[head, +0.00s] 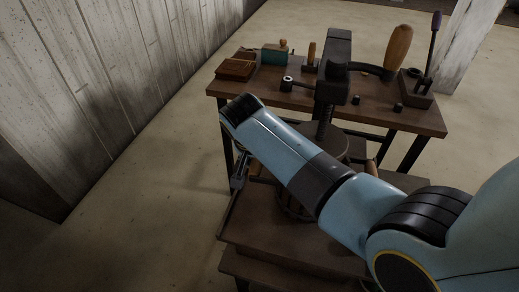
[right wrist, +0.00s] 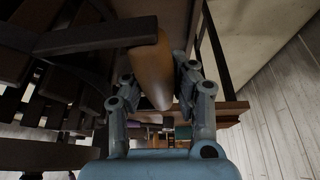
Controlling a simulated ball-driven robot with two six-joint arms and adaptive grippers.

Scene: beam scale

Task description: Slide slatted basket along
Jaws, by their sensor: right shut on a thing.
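The slatted basket (right wrist: 50,105) shows in the right wrist view as dark slats and bars at the left. Its wooden handle (right wrist: 150,68) lies between the fingers of my right gripper (right wrist: 158,80), which is shut on it. In the head view my blue right arm crosses over the basket and hides most of it; my right gripper (head: 239,172) is at the basket's left end. A second wooden handle (head: 372,165) shows to the right of the arm. My left gripper is not in view.
The basket is over a low dark wooden surface (head: 232,222). Behind it stands a workbench (head: 425,120) with a black beam scale (head: 337,60), whose round pan (head: 328,142) hangs near my arm. A brown box (head: 236,66) and small weights stand on the bench. Floor at the left is clear.

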